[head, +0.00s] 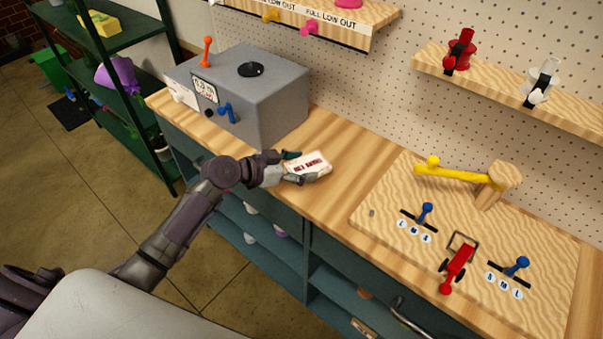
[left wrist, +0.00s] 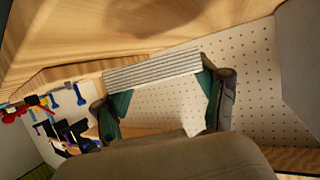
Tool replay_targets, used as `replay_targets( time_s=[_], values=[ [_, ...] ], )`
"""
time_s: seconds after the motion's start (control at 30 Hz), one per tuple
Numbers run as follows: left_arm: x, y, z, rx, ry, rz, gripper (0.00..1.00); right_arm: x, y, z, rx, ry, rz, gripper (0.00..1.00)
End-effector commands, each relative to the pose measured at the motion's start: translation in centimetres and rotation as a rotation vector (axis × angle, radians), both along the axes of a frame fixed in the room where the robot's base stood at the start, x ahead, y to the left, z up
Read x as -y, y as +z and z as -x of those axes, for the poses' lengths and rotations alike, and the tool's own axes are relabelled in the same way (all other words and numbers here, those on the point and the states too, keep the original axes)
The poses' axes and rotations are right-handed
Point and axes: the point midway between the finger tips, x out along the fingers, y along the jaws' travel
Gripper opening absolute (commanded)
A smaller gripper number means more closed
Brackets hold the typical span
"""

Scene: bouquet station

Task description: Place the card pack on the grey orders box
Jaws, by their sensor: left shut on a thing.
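The card pack (head: 308,164) is a small white pack with red print. My left gripper (head: 297,166) is shut on it and holds it over the wooden counter, right of the grey box. In the left wrist view the layered edge of the card pack (left wrist: 152,69) lies between the two fingertips of the left gripper (left wrist: 158,85). The grey orders box (head: 265,98) stands at the back left of the counter, with a black round part on top, an orange lever and a blue lever. My right gripper is not in view.
A wooden board (head: 390,215) with a yellow lever, blue levers and a red clamp lies on the right of the counter (head: 325,195). Shelves hang on the pegboard (head: 385,110). A dark green rack (head: 120,45) stands at the left.

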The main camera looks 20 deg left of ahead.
Motion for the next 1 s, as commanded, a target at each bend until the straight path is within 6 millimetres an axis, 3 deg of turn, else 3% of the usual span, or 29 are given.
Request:
replay_targets(
  time_s=[0.23, 0.63, 0.67, 0.7, 0.8, 1.0],
  values=[
    [0.0, -3.3, 0.1, -0.004, 0.002, 0.003, 0.36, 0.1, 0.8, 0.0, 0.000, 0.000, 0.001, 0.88],
    [0.0, -4.0, 0.1, -0.002, 0.002, 0.001, 0.36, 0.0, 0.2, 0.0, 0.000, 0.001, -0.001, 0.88],
    [0.0, -3.8, 0.1, -0.002, 0.002, 0.001, 0.77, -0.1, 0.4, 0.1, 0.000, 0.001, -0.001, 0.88],
    [0.0, -3.8, 0.1, -0.002, 0.002, 0.001, 0.84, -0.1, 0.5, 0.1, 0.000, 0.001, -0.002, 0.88],
    [0.0, -3.8, 0.1, -0.003, 0.002, 0.000, 0.97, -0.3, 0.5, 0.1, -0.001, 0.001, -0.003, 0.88],
    [0.0, -3.8, 0.1, -0.003, 0.002, 0.000, 0.97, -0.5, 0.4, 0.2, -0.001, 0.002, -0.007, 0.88]
  ],
)
